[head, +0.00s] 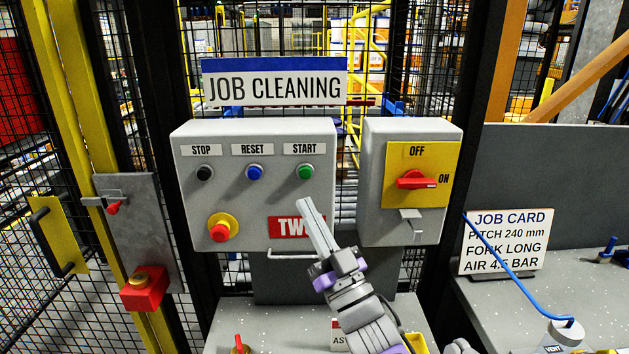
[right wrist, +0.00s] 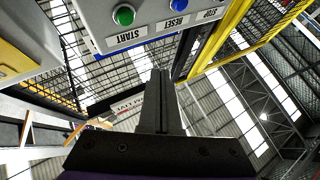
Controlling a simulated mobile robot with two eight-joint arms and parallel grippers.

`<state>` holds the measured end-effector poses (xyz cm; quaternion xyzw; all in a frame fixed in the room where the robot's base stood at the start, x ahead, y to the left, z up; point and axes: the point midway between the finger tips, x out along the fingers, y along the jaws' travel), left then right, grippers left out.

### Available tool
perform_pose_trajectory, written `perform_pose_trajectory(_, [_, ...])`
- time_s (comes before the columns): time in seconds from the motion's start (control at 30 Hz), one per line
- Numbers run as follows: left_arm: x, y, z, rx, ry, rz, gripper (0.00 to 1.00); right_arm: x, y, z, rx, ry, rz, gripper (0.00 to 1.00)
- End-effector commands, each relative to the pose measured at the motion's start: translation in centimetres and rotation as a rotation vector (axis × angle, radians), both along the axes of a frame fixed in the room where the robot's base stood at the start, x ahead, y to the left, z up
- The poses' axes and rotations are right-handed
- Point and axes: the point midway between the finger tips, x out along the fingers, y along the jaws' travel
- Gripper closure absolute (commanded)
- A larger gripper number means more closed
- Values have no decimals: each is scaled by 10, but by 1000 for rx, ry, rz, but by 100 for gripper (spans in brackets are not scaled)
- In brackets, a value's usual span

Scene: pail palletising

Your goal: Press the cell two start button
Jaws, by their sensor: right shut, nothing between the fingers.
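The grey control box (head: 265,215) carries a black STOP button (head: 205,173), a blue RESET button (head: 254,173) and a green START button (head: 306,172). A red label (head: 284,227) reading "TW…" is partly covered by my right gripper (head: 304,201). That gripper is shut and empty, its fingertips pointing up below the START button and apart from it in the picture. In the right wrist view the shut fingers (right wrist: 160,74) show below the green START button (right wrist: 123,15), with the blue RESET button (right wrist: 169,3) beside it. My left gripper is not in view.
A red emergency stop (head: 220,232) sits low on the control box. A grey switch box (head: 376,205) with a red rotary handle (head: 417,180) stands close on the right. A wire handle (head: 290,255) is below. A job card (head: 506,241) and blue hose (head: 510,272) are further right.

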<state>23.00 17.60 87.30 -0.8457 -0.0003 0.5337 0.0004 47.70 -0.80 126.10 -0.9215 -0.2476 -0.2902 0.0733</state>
Motion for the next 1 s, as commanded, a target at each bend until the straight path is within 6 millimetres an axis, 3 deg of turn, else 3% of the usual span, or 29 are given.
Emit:
perform_pose_trajectory(0.47, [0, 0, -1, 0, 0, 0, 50, 2, 2, 2, 5, -15, 10, 100])
perform_pose_trajectory(1.0, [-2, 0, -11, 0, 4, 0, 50, 68, 2, 3, 5, -13, 9, 100])
